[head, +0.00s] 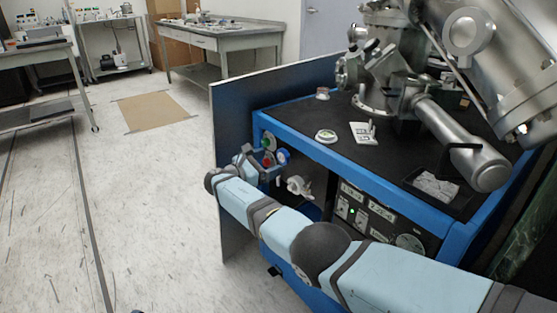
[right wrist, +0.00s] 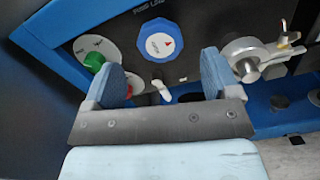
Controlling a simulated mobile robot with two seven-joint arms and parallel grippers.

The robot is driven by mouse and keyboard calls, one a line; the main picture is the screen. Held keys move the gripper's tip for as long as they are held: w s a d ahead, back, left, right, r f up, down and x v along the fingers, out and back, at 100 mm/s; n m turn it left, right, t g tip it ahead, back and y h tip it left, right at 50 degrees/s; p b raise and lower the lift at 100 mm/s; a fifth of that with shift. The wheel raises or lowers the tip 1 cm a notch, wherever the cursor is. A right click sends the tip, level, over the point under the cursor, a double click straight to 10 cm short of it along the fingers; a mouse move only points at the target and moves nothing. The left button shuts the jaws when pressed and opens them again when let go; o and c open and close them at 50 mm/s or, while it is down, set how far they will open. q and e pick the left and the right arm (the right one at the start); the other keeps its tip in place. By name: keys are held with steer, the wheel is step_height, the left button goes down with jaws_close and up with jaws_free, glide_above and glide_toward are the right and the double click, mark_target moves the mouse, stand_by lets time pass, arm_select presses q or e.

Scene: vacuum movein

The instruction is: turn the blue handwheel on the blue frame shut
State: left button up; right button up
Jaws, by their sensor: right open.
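The blue frame (head: 385,186) stands at the right in the head view, with a dark top and a front panel. My right gripper (right wrist: 162,66) is open and empty in front of the panel. Its two blue fingers are spread below the handwheel, one to each side, apart from it. In the head view the right gripper (head: 257,160) is small and partly hidden. My left gripper is out of view.
A green knob (right wrist: 95,61) sits left of the handwheel, and a metal valve fitting (right wrist: 262,55) sits to its right. Steel vacuum equipment (head: 395,75) stands on the frame's top. A dark upright panel (head: 232,120) borders the frame's left side.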

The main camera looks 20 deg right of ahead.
mark_target(281, 157)
steer(key=shift+b+x, duration=0.4)
steer(key=shift+x, duration=1.9)
steer(key=shift+a, duration=0.1)
steer(key=shift+c, duration=0.2)
steer(key=c, duration=0.9)
